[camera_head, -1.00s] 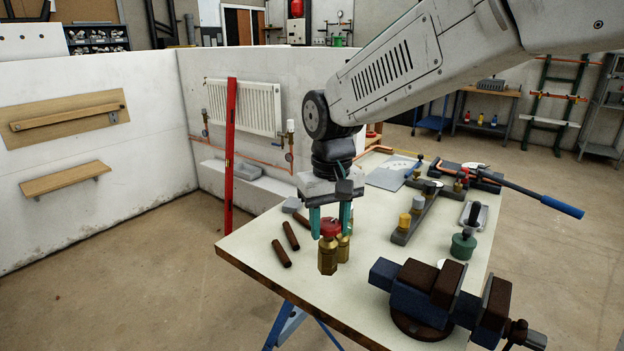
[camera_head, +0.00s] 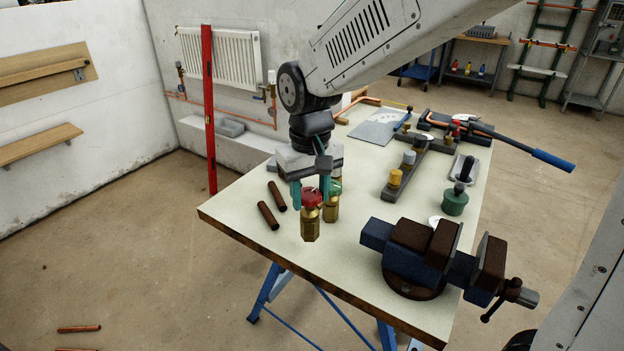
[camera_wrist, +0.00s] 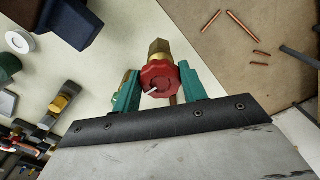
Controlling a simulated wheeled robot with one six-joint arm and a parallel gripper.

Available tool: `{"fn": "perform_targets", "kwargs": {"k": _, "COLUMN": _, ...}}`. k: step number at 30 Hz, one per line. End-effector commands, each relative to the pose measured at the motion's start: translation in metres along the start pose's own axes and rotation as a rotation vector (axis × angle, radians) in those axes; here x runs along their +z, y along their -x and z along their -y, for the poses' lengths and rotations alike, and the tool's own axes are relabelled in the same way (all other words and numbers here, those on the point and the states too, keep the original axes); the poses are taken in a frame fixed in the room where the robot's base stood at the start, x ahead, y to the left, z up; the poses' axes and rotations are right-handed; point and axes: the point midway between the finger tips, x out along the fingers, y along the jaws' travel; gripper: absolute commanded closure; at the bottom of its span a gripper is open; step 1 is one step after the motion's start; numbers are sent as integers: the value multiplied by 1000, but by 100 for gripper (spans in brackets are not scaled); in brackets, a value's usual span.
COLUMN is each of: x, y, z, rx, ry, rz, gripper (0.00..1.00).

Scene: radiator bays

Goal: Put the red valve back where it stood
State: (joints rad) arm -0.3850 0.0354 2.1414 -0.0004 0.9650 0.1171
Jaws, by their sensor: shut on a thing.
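The red valve has a red knob (camera_head: 312,197) on a brass body (camera_head: 310,226). It is upright at the near-left part of the workbench top (camera_head: 360,255). My gripper (camera_head: 311,191) is shut on the red valve, with a teal finger on either side of the knob. In the wrist view the red knob (camera_wrist: 160,77) lies between the fingers. I cannot tell whether its base touches the bench. A green-topped brass valve (camera_head: 332,205) stands just behind and right of it, partly hidden.
Two dark brown tubes (camera_head: 268,215) lie left of the valve. A blue vise (camera_head: 430,255) stands to the right. A rack with capped fittings (camera_head: 405,172) and a green pot (camera_head: 454,201) are farther back. The bench edge is close in front; copper pieces (camera_head: 78,329) lie on the floor.

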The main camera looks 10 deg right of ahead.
Motion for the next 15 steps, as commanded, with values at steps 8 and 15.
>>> {"fn": "perform_targets", "kwargs": {"k": 8, "x": 0, "y": -27, "z": -1, "rx": 0, "ry": -2, "rz": 1, "gripper": 89}}
{"fn": "perform_targets", "kwargs": {"k": 15, "x": 0, "y": -43, "z": -2, "rx": 0, "ry": -3, "rz": 1, "gripper": 89}}
